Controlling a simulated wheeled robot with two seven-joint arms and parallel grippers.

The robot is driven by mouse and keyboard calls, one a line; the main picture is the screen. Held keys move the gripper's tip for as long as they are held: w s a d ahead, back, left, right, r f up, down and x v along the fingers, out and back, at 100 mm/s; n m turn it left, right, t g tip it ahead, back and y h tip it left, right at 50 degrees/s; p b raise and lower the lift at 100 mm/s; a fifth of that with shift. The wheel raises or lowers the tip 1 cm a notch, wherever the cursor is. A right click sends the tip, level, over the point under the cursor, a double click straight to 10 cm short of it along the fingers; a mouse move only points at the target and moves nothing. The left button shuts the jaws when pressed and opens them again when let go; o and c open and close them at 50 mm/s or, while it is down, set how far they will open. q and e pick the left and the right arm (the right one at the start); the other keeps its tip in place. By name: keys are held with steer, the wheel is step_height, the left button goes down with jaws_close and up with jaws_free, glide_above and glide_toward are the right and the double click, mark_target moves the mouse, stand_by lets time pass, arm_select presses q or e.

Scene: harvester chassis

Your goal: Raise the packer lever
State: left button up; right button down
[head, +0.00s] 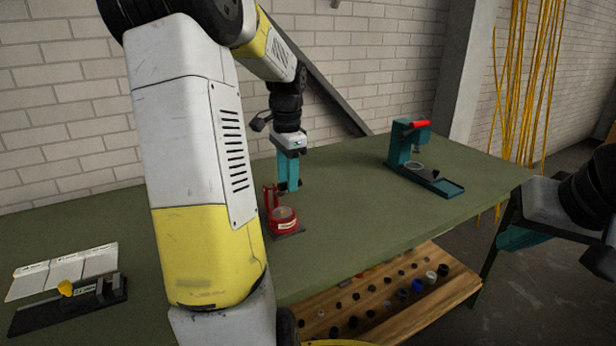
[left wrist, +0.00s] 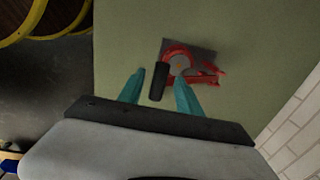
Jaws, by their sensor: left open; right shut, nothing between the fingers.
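A red device (head: 284,217) with a round body and a pale label stands on a dark base plate on the green table. In the left wrist view the red device (left wrist: 181,64) has a black handle (left wrist: 158,82) pointing towards the gripper. My left gripper (head: 289,188) points down above and just behind it. In the left wrist view my left gripper (left wrist: 159,76) is open, its teal fingers on either side of the handle; contact cannot be told. My right gripper (head: 516,238) is shut and empty beyond the table's right end, partly seen. Which part is the packer lever is unlabelled.
A teal press (head: 402,152) with a red handle (head: 414,125) stands at the table's far right. White panels (head: 62,272) and a black rail (head: 68,305) with a yellow piece lie at the left. A wooden shelf (head: 440,310) with several small parts sits below. The table between is clear.

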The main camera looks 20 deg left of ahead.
arm_select(q)
steer(key=shift+f, duration=0.3)
jaws_close()
stand_by(1.3)
